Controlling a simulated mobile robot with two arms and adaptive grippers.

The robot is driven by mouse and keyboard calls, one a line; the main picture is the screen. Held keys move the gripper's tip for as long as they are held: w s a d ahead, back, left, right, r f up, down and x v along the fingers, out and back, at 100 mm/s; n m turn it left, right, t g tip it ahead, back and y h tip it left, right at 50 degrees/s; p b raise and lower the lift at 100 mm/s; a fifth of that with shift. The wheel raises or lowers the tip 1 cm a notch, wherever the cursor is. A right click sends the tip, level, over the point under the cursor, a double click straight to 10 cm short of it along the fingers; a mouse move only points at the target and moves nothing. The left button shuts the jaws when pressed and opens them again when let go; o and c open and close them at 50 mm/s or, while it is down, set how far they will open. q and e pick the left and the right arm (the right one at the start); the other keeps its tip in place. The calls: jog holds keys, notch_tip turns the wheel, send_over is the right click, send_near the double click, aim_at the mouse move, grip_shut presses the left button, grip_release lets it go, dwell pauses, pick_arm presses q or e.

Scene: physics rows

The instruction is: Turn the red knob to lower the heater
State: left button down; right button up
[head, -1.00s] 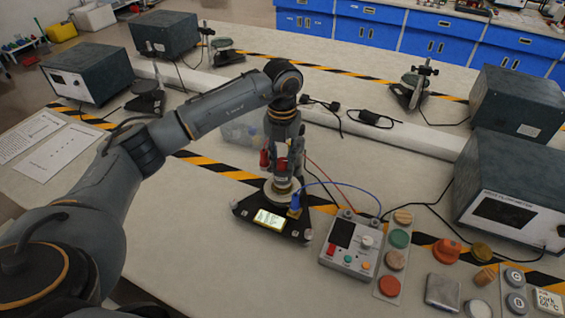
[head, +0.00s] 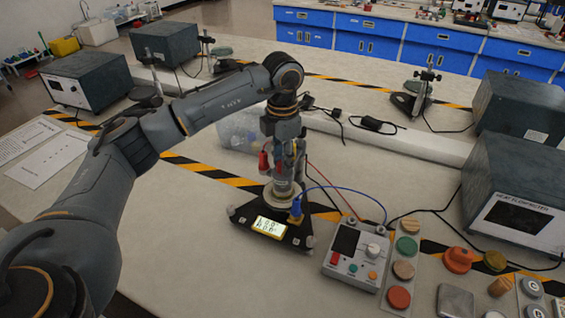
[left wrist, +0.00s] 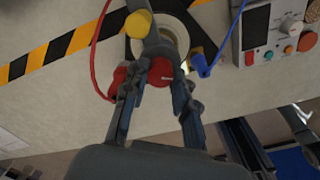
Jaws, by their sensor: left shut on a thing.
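The red knob (left wrist: 162,72) has a pale mark and sits between the fingers of my left gripper (left wrist: 160,77) in the left wrist view. The fingers are shut on it. In the head view my left gripper (head: 284,160) points down over the heater apparatus, and the fingers and arm mostly hide the knob. The apparatus has a round pale ring and stands on a black three-cornered base (head: 243,222) with a lit display (head: 269,227). A red plug (left wrist: 123,78) is close beside the left finger.
A blue plug (head: 296,212) and its cable run to a grey control box (head: 347,265) at the right. Several coloured discs and knobs lie beyond it, near a dark instrument (head: 520,205). The bench in front of the base is clear.

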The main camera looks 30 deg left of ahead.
pick_arm(q)
jog(key=shift+m, duration=0.7)
jog(key=c, duration=1.1)
grip_release()
jog(key=shift+o, duration=0.2)
jog(key=shift+r, duration=0.15)
notch_tip(320, 180, up, 12)
